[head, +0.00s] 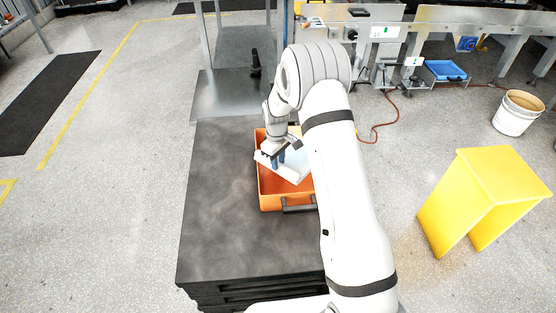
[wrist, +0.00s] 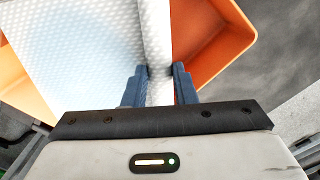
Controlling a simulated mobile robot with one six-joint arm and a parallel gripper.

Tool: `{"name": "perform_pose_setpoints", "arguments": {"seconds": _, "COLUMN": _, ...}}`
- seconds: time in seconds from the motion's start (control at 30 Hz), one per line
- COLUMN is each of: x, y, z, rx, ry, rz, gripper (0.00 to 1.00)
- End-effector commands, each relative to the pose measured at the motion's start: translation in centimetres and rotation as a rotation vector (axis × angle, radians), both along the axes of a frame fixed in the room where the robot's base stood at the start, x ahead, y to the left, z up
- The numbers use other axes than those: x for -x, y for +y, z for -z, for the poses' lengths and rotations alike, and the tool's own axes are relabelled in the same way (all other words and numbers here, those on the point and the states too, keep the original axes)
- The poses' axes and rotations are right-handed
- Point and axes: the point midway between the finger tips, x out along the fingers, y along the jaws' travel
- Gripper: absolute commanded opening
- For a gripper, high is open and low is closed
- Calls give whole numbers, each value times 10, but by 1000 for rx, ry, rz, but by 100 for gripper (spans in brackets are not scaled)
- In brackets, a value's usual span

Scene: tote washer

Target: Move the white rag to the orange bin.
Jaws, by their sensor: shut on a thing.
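The white rag (head: 291,169) is in my gripper (head: 279,161), over the orange bin (head: 270,199). In the wrist view the two blue fingers of my gripper (wrist: 160,75) are shut on a raised fold of the white rag (wrist: 88,50), which has a dimpled surface and spreads out to the left. The orange bin (wrist: 222,38) shows behind and below the rag. The bin stands on a dark grey stacked surface. My arm hides the bin's right part in the head view. I cannot tell whether the rag touches the bin's floor.
The dark surface (head: 225,240) is bare left of and in front of the bin. A metal sheet table with a black upright object (head: 255,62) is behind. A yellow stand (head: 480,195), a white bucket (head: 518,112) and a blue tray (head: 445,70) are at the right.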

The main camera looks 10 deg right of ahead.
Motion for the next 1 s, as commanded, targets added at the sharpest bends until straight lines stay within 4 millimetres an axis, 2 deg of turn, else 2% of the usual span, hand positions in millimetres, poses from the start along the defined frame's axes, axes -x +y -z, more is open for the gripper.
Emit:
{"name": "perform_pose_setpoints", "arguments": {"seconds": 0.47, "x": 0, "y": 0, "z": -6, "rx": -1, "ry": -1, "rz": 0, "gripper": 0}}
{"name": "perform_pose_setpoints", "arguments": {"seconds": 0.5, "x": 0, "y": 0, "z": -6, "rx": -1, "ry": -1, "rz": 0, "gripper": 28}}
{"name": "perform_pose_setpoints", "arguments": {"seconds": 0.77, "x": 0, "y": 0, "z": -6, "rx": 0, "ry": 0, "rz": 0, "gripper": 49}}
{"name": "perform_pose_setpoints", "arguments": {"seconds": 0.93, "x": 0, "y": 0, "z": -6, "rx": 0, "ry": 0, "rz": 0, "gripper": 50}}
{"name": "perform_pose_setpoints", "arguments": {"seconds": 1.0, "x": 0, "y": 0, "z": -6, "rx": 0, "ry": 0, "rz": 0, "gripper": 56}}
